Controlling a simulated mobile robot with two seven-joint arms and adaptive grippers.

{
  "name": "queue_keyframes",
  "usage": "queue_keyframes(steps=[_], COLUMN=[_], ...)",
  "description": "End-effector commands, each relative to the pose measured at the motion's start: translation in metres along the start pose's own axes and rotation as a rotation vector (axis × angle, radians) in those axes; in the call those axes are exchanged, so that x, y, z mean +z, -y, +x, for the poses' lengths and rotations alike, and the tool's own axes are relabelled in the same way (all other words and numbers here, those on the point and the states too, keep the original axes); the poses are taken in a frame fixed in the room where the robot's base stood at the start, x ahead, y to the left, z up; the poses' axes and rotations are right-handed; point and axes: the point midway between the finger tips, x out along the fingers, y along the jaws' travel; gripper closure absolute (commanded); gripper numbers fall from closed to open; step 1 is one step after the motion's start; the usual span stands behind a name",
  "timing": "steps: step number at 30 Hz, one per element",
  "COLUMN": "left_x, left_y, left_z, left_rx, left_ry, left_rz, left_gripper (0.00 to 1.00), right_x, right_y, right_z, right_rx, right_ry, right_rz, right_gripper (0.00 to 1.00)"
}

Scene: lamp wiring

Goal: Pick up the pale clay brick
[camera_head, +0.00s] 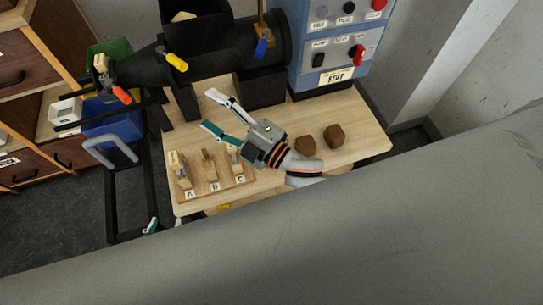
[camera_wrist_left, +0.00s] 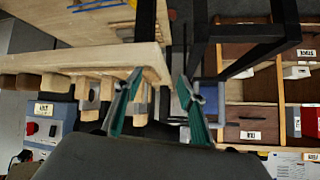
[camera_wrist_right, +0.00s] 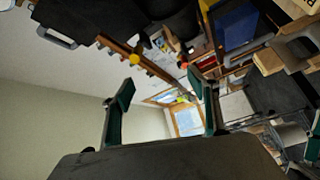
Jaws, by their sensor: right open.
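A pale block (camera_head: 184,16) shows in the top hopper of the black machine; another small pale block (camera_head: 101,62) is at the machine's left end. I cannot tell which is the pale clay brick. My right gripper (camera_head: 208,110) is open and empty above the table, left of two brown lumps; its spread fingers (camera_wrist_right: 165,92) also show in the right wrist view. My left gripper (camera_head: 151,226) barely shows, its fingertip low beside the table's front left corner; in the left wrist view its fingers (camera_wrist_left: 160,78) are apart with nothing between them.
The wooden table (camera_head: 350,112) holds two brown lumps (camera_head: 305,145) and a board (camera_head: 212,195) with wooden pieces labelled A, B and C. The black machine (camera_head: 215,48) and blue control cabinet (camera_head: 338,45) stand behind. A blue bin (camera_head: 113,122) and drawers are at left.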

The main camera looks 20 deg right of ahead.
Motion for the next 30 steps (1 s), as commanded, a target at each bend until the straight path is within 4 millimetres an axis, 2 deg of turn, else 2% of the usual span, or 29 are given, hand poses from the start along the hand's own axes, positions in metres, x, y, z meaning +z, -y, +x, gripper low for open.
queue_keyframes(steps=[1, 3, 7, 10, 12, 14, 17, 20, 23, 26, 27, 29, 30], left_x=[0.003, 0.004, 0.004, 0.006, 0.010, 0.014, 0.020, 0.026, 0.029, 0.032, 0.034, 0.038, 0.041], left_y=[0.001, 0.002, 0.001, -0.001, -0.003, -0.005, -0.007, -0.010, -0.013, -0.016, -0.017, -0.019, -0.021], left_z=[0.004, 0.007, 0.012, 0.015, 0.018, 0.020, 0.024, 0.027, 0.030, 0.033, 0.034, 0.036, 0.037], left_rx=[0.000, -0.001, -0.001, 0.001, 0.003, 0.004, 0.007, 0.010, 0.013, 0.016, 0.018, 0.021, 0.023], left_ry=[-0.004, -0.010, -0.022, -0.027, -0.026, -0.025, -0.023, -0.023, -0.025, -0.028, -0.028, -0.027, -0.025], left_rz=[0.006, 0.010, 0.013, 0.013, 0.012, 0.012, 0.011, 0.011, 0.010, 0.009, 0.009, 0.009, 0.008], left_gripper=[0.60, 0.60, 0.60, 0.60, 0.60, 0.60, 0.60, 0.60, 0.60, 0.60, 0.60, 0.60, 0.60], right_x=[-0.027, -0.069, -0.140, -0.182, -0.203, -0.212, -0.212, -0.191, -0.149, -0.090, -0.063, -0.020, 0.009], right_y=[-0.012, -0.024, -0.027, -0.012, 0.005, 0.024, 0.059, 0.095, 0.127, 0.148, 0.153, 0.156, 0.155], right_z=[0.017, 0.031, 0.037, 0.027, 0.015, 0.002, -0.021, -0.045, -0.065, -0.080, -0.086, -0.091, -0.095], right_rx=[0.039, 0.095, 0.215, 0.318, 0.394, 0.460, 0.572, 0.682, 0.785, 0.876, -0.860, -0.804, -0.766], right_ry=[-0.109, -0.256, -0.525, -0.731, -0.876, -1.002, -1.219, -1.450, -1.699, -1.975, 1.988, 1.939, 1.913], right_rz=[-0.141, -0.347, -0.726, -1.015, -1.209, -1.373, -1.630, -1.863, -2.066, -2.228, 2.161, 1.983, 1.868], right_gripper=[0.40, 0.40, 0.40, 0.40, 0.40, 0.40, 0.40, 0.40, 0.40, 0.40, 0.40, 0.40, 0.40])
